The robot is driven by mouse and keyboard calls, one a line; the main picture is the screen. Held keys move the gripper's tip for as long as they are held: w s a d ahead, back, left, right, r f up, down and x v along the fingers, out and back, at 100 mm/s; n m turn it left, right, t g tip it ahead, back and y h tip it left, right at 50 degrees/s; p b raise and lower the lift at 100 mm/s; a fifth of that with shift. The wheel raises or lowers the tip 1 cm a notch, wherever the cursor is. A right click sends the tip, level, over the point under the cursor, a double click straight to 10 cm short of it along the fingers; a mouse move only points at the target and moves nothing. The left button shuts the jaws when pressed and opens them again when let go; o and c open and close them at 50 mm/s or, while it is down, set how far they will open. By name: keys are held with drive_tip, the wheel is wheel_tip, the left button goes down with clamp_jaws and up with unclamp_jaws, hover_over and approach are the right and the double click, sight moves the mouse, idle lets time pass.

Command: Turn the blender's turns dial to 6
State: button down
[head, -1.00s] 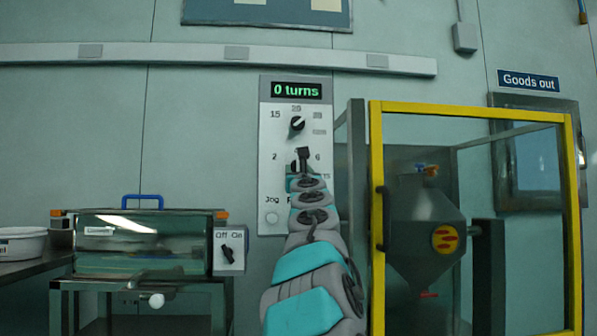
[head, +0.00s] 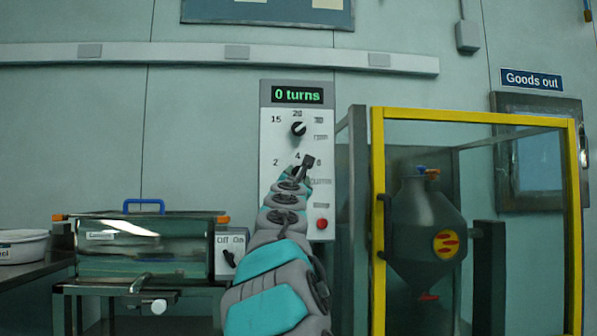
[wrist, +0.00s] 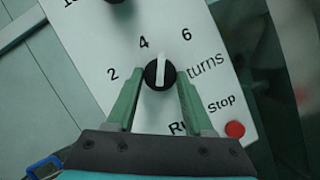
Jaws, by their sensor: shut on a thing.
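The turns dial (wrist: 159,73) is a round black knob with a white pointer bar, on a pale control panel (wrist: 90,45) marked 2, 4 and 6. In the wrist view its pointer lies between the 4 and the 6. My gripper (wrist: 159,80) is shut on the dial, one green finger on each side. In the head view my wrist mostly covers the dial and hides the fingertips. The panel's display (head: 297,95) reads "0 turns".
A second black dial (head: 298,129) sits above on the same panel. A red stop button (head: 321,223) is at the lower right. A yellow-framed guard (head: 377,210) encloses a grey blender vessel (head: 424,225) to the right. A glass-fronted machine (head: 140,245) stands left.

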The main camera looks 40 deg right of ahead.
drive_tip(key=shift+a+r+m+g+h+p, duration=0.15)
drive_tip(key=shift+m+g+p, duration=0.35)
drive_tip(key=shift+m, duration=0.6)
drive_tip(key=shift+d+r+m+g+h+p, duration=0.15)
drive_tip(key=shift+m+g+p, duration=0.3)
drive_tip(key=shift+m, duration=0.65)
drive_tip(key=shift+a+f+m, duration=0.1)
drive_tip(key=shift+f+m, duration=0.1)
drive_tip(key=shift+m, duration=0.1)
drive_tip(key=shift+c, duration=1.4)
unclamp_jaws()
drive_tip(key=b+v, duration=0.1)
drive_tip(key=v, duration=0.6)
drive_tip(key=shift+s+a, duration=0.25)
drive_tip(key=shift+a, duration=0.05)
